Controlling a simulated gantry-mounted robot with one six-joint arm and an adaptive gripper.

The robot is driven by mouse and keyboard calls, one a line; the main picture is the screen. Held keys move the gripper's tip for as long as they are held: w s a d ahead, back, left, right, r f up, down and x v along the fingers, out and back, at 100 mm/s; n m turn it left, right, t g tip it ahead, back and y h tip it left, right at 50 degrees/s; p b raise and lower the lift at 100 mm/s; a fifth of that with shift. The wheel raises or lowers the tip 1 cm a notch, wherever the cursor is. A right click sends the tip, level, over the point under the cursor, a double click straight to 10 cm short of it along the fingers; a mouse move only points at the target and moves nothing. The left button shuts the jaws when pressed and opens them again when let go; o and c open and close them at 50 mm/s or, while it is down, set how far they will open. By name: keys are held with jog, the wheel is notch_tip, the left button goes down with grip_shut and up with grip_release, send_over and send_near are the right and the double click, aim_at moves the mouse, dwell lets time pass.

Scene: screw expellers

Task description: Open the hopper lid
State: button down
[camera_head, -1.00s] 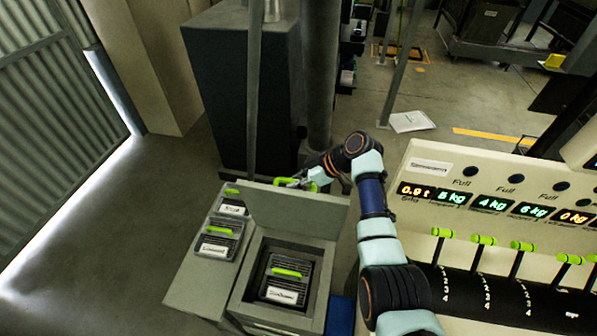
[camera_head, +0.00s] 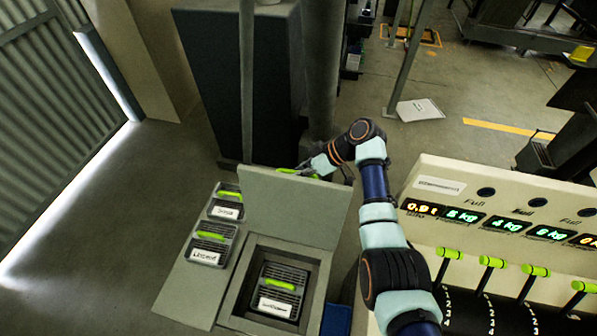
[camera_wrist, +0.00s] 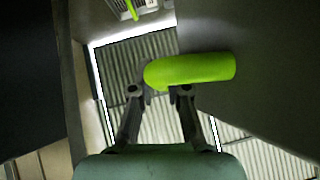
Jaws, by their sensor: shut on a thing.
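The hopper lid (camera_head: 296,208) is a flat grey panel. It stands raised, roughly upright, along the back edge of the hopper opening (camera_head: 238,293). Its green handle (camera_wrist: 205,70) is close in the wrist view, against the lid's grey face (camera_wrist: 255,35). My gripper (camera_wrist: 161,92) is shut on one end of this handle. In the head view, my gripper (camera_head: 312,172) is at the lid's top edge, and the lid hides part of the handle and fingers.
A black container (camera_head: 278,290) with a green handle sits inside the opening. Two similar containers (camera_head: 209,245) (camera_head: 226,203) are on the left. A tall dark cabinet (camera_head: 220,80) stands behind the lid. A cream control panel (camera_head: 500,195) with green-topped levers is on the right.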

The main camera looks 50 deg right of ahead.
jog(key=c, duration=1.1)
grip_release()
jog(key=shift+a, duration=0.1)
jog(key=shift+c, duration=0.2)
jog(key=v, duration=1.2)
jog(key=shift+f, duration=0.1)
